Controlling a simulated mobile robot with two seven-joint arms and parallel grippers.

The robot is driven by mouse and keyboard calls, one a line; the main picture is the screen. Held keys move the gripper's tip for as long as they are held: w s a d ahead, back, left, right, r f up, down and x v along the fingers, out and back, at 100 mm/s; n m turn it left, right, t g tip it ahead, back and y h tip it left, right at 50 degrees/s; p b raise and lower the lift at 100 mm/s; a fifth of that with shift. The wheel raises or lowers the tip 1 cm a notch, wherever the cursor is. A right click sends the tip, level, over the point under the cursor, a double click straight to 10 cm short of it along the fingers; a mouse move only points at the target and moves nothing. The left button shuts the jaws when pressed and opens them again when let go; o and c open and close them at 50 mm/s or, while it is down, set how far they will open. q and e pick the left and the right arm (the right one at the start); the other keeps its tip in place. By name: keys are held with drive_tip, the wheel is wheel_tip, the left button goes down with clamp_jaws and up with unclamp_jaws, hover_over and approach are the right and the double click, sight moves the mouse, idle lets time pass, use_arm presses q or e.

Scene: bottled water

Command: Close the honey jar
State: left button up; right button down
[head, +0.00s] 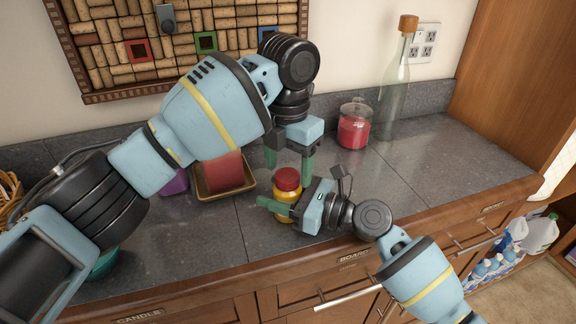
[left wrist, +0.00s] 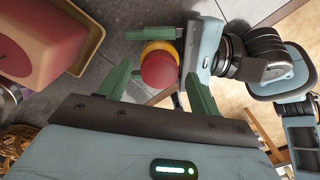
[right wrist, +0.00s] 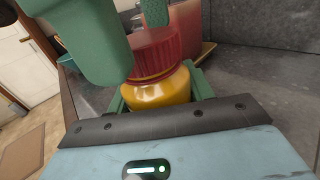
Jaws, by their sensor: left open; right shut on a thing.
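The honey jar (head: 287,213), yellow with a red lid (head: 287,180), stands upright on the grey counter near its front edge. In the right wrist view the lid (right wrist: 152,52) sits on top of the jar (right wrist: 160,90); I cannot tell whether it is tight. My right gripper (head: 283,205) is shut on the jar body from the right. My left gripper (head: 289,165) is open above the jar, pointing down. In the left wrist view its fingers are on either side of the lid (left wrist: 160,70), with gaps visible.
A red block candle stands on a tan tray (head: 225,192) left of the jar. A red jar candle (head: 354,125) and a tall corked glass bottle (head: 393,95) stand at the back. A purple item (head: 174,182) is partly behind my left arm. The counter right of the jar is clear.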

use_arm(q)
drive_tip(key=shift+r, duration=1.95)
drive_tip(key=shift+c, duration=0.3)
